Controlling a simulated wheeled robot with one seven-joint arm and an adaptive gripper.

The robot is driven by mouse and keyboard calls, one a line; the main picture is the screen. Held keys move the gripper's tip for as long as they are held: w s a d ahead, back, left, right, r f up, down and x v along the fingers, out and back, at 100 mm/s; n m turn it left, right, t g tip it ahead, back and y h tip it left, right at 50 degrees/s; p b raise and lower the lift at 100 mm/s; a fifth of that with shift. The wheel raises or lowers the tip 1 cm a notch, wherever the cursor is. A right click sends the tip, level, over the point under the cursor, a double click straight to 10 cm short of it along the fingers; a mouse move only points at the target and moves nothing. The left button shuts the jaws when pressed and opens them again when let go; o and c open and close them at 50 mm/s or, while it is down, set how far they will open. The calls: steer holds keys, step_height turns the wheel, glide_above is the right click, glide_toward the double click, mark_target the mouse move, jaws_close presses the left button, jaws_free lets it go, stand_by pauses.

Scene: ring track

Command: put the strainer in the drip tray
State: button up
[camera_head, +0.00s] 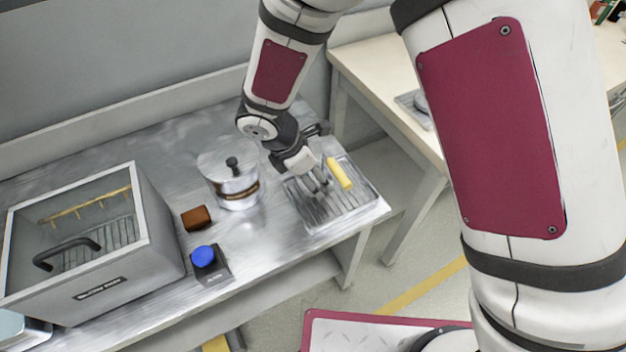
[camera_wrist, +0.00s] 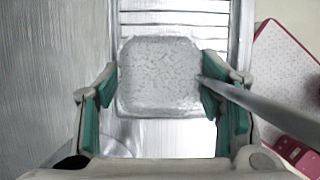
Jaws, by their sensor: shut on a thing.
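The strainer (camera_wrist: 158,72) is a pale, square, mesh-like piece between my gripper's teal pads in the wrist view. A grey bar like a handle runs from it toward the right edge. My gripper (camera_wrist: 165,95) is shut on it. In the head view my gripper (camera_head: 318,180) is over the left part of the drip tray (camera_head: 340,213), a shallow ribbed metal tray at the table's right end. The tray's ribs (camera_wrist: 175,18) show beyond the strainer in the wrist view. I cannot tell whether the strainer touches the tray. The gripper largely hides it in the head view.
A yellow bar (camera_head: 338,172) shows over the tray, right of my gripper. A lidded metal pot (camera_head: 236,186) stands to the left, with a brown block (camera_head: 196,218) and a blue button (camera_head: 203,256) nearby. A grey glass-topped case (camera_head: 155,255) fills the table's left.

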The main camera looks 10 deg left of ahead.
steer(key=shift+f, duration=1.6)
steer(key=shift+f, duration=0.15)
steer(key=o, duration=1.4)
steer(key=shift+c, duration=0.2)
steer(key=v, duration=1.2)
steer(key=shift+p, duration=0.3)
